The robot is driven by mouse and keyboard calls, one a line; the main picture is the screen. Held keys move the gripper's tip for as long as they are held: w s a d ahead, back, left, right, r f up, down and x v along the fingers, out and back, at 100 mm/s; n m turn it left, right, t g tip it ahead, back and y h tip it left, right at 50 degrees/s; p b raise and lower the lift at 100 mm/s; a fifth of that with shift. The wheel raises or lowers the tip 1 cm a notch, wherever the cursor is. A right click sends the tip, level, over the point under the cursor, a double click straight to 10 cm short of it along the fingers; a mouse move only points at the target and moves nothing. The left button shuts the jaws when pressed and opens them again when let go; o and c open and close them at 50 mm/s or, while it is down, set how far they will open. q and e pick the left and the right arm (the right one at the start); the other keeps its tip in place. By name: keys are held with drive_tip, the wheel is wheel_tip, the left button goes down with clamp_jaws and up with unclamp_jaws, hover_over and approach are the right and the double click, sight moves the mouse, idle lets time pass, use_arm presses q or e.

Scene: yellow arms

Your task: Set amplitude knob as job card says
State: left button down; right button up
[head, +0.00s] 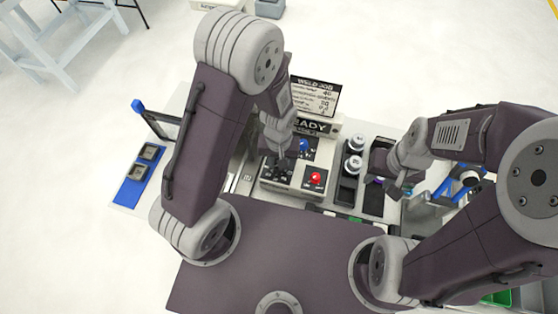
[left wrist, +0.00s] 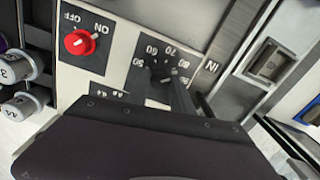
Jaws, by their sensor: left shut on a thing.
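The job card (head: 315,95), headed WELD JOB, stands behind the control box; its small lines are too small to read surely. The amplitude knob (left wrist: 165,72) is dark and sits in a dial marked 60, 70, 80 and 90 in the left wrist view. My left gripper (left wrist: 163,84) is shut on the knob, and its fingers hide part of the dial. In the head view my left gripper (head: 279,163) is low over the left of the box. My right gripper (head: 392,185) hangs right of the box, apart from it; its jaw gap is unclear.
A red ON/OFF knob (left wrist: 80,42) is beside the dial; it also shows in the head view (head: 316,178). A blue knob (head: 304,146) is behind it. White-capped items (head: 354,164) stand in a black rack to the right. A blue tray (head: 133,186) lies left.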

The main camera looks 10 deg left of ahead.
use_arm(q)
drive_tip(key=shift+n, duration=1.1)
drive_tip(key=c, duration=1.3)
unclamp_jaws()
drive_tip(key=shift+c, duration=0.2)
drive_tip(key=shift+o, duration=1.1)
wheel_tip(320, 180, up, 9)
